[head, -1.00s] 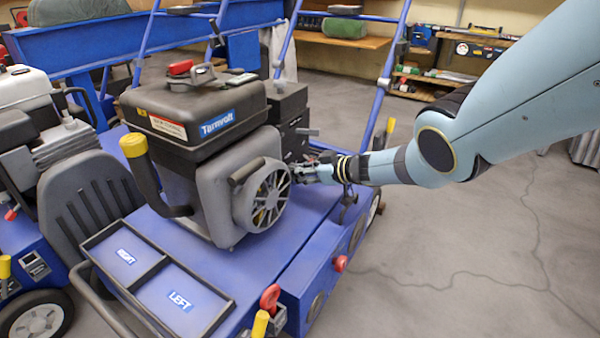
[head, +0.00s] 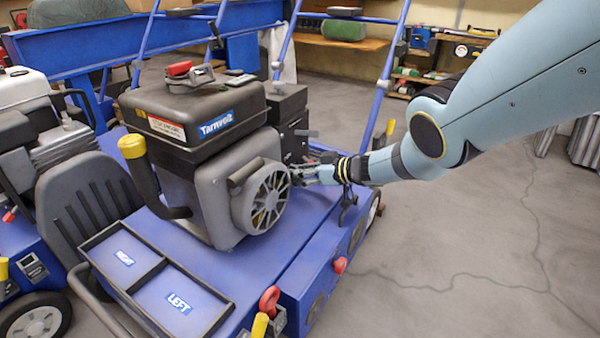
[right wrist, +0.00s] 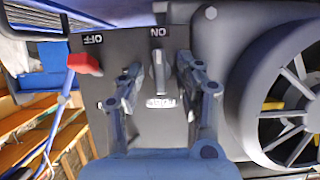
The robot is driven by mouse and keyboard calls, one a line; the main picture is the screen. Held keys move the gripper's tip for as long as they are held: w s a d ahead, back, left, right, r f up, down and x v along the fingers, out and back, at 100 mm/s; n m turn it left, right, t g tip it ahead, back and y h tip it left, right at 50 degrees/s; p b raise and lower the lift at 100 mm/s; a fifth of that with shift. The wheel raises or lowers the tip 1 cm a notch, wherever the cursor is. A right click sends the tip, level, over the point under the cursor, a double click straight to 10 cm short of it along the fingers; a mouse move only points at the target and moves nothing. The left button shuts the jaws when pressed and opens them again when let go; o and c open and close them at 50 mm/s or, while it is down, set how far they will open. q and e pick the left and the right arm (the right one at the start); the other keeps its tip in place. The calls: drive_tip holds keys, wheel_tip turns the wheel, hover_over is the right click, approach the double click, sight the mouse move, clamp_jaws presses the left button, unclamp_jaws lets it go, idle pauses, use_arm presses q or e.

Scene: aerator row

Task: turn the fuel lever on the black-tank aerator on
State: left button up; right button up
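The black-tank aerator (head: 190,105) stands on the blue deck at the centre of the head view, with a black tank labelled Tarnvolt and a round fan cover. My right gripper (head: 300,174) reaches its right side from the right. In the right wrist view, a dark panel carries inverted OFF and ON marks and a small white label. The grey fuel lever (right wrist: 159,72) points toward ON. My right gripper (right wrist: 160,72) has one finger on each side of the lever, with gaps visible, so it is open. My left gripper is out of view.
A red knob (right wrist: 85,63) sticks out near OFF in the wrist view. The fan cover (right wrist: 290,95) is close to the right finger. In the head view, a tray marked RIGHT and LEFT (head: 232,306) lies in front, and another aerator (head: 25,130) stands at left.

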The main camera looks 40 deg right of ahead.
drive_tip(key=shift+s+d, duration=0.1)
drive_tip(key=shift+s+d, duration=0.3)
drive_tip(key=v, duration=0.6)
drive_tip(key=shift+s+r, duration=0.25)
drive_tip(key=shift+r, duration=0.05)
drive_tip(key=shift+a, duration=0.1)
idle(0.3)
